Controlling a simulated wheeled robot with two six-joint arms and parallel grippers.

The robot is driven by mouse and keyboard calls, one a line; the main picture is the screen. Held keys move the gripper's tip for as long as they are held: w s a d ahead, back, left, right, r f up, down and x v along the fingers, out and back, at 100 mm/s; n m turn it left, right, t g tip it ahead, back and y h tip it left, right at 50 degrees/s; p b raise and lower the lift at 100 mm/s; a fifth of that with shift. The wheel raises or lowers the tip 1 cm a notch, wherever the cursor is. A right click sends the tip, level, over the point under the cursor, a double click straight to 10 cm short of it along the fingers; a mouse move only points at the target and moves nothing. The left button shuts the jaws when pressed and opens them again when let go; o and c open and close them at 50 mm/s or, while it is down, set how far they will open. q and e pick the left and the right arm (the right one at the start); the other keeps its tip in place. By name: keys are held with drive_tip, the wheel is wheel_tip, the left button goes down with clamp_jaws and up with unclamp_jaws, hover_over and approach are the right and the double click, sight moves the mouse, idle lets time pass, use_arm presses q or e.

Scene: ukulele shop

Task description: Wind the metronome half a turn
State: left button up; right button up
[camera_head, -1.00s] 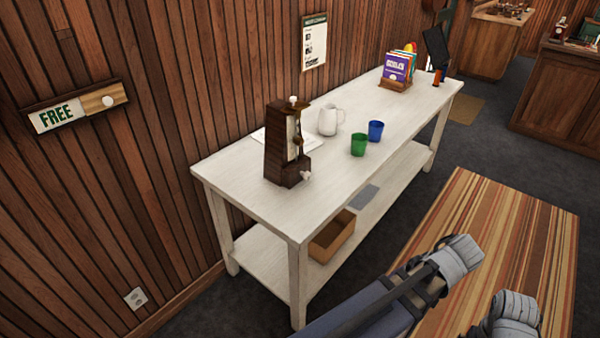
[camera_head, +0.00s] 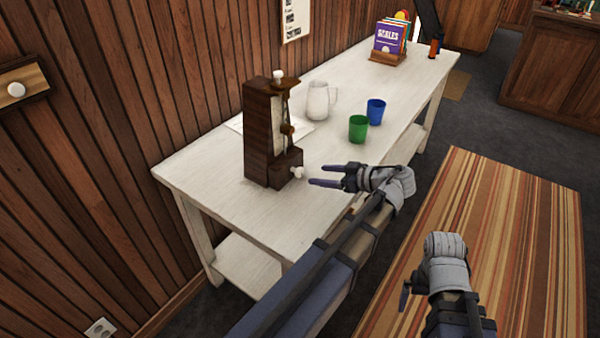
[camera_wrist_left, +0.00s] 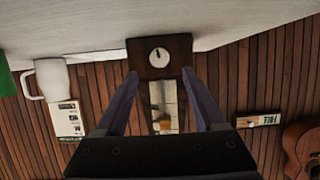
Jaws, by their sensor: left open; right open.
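The dark wooden metronome (camera_head: 262,140) stands upright on the white table, with a white winding knob (camera_head: 298,172) low on its side facing my left gripper. My left gripper (camera_head: 313,176) is open and empty, its fingertips just short of the knob. In the left wrist view, which is upside down, the round white knob (camera_wrist_left: 159,57) with a dark mark lies between the lines of the open fingers (camera_wrist_left: 160,76). Contact is not visible. My right gripper (camera_head: 405,291) hangs low beside the table over the rug, empty, with its fingers only partly visible.
On the white table (camera_head: 215,175), a white pitcher (camera_head: 318,101), green cup (camera_head: 358,128) and blue cup (camera_head: 376,111) stand right of the metronome. A book rack (camera_head: 388,56) is at the far end. A paper lies behind the metronome. A wooden wall runs behind the table.

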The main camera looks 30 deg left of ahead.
sight(302, 173)
use_arm(q)
drive_tip(key=b+x, duration=0.2)
drive_tip(key=x, duration=0.5)
drive_tip(key=shift+a+f, duration=0.1)
drive_tip(key=shift+f, duration=0.1)
drive_tip(key=shift+c, duration=0.3)
clamp_jaws()
